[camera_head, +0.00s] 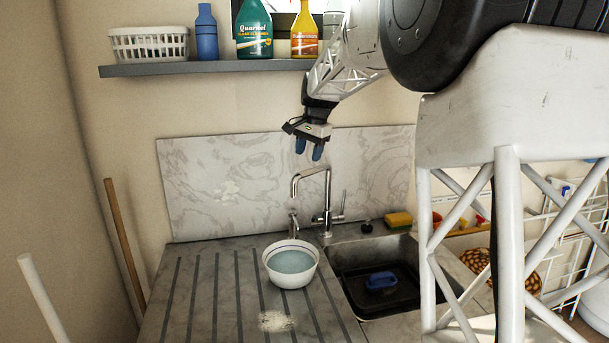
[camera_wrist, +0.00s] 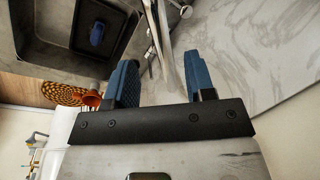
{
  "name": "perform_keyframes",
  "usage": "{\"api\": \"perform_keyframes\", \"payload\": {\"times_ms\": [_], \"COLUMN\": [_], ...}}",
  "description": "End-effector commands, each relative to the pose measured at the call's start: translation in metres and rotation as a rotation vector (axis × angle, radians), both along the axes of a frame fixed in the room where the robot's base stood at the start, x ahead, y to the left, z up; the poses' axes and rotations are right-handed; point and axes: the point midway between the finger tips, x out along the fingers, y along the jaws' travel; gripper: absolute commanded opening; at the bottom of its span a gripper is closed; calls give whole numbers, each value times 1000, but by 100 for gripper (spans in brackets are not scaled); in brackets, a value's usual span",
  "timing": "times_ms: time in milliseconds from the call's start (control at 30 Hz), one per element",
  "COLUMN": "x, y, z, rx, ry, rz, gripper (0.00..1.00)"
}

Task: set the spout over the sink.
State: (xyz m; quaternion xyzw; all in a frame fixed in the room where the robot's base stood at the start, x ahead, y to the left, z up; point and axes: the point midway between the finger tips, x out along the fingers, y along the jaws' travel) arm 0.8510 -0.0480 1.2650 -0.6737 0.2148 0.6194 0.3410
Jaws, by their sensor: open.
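The chrome tap stands behind the sink, and its arched spout (camera_head: 311,172) points left, with its tip above the back of the drainboard, not over the basin. A thin lever (camera_head: 343,206) rises at the tap's right. The sink (camera_head: 350,305) is a dark basin with a blue object (camera_head: 380,281) in it. My gripper (camera_head: 309,152) is open and empty, pointing down above the spout and apparently apart from it. In the wrist view, my gripper's blue fingertips (camera_wrist: 160,72) are spread, with the blurred tap (camera_wrist: 165,40) showing beyond and between them. The sink (camera_wrist: 35,65) shows at upper left.
A white bowl of water (camera_head: 291,280) sits on the ribbed drainboard (camera_head: 215,290), left of the sink. A yellow sponge (camera_head: 399,219) lies behind the basin. A marble splashback (camera_head: 230,185) stands behind the tap. A shelf (camera_head: 200,69) with bottles hangs above.

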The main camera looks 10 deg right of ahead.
Motion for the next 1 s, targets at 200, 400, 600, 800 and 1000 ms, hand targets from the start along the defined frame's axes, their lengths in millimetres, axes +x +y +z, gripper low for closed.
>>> {"api": "perform_keyframes", "payload": {"times_ms": [200, 400, 600, 800, 1000], "x": [1, 3, 7, 10, 11], "y": [1, 4, 7, 9, 10], "z": [-8, -26, -51, -69, -76], "rx": [0, 0, 1, 1, 0], "ry": [1, 1, 2, 1, 0], "rz": [0, 0, 0, 0, 0], "gripper": [50, 50, 50, 50, 50]}}
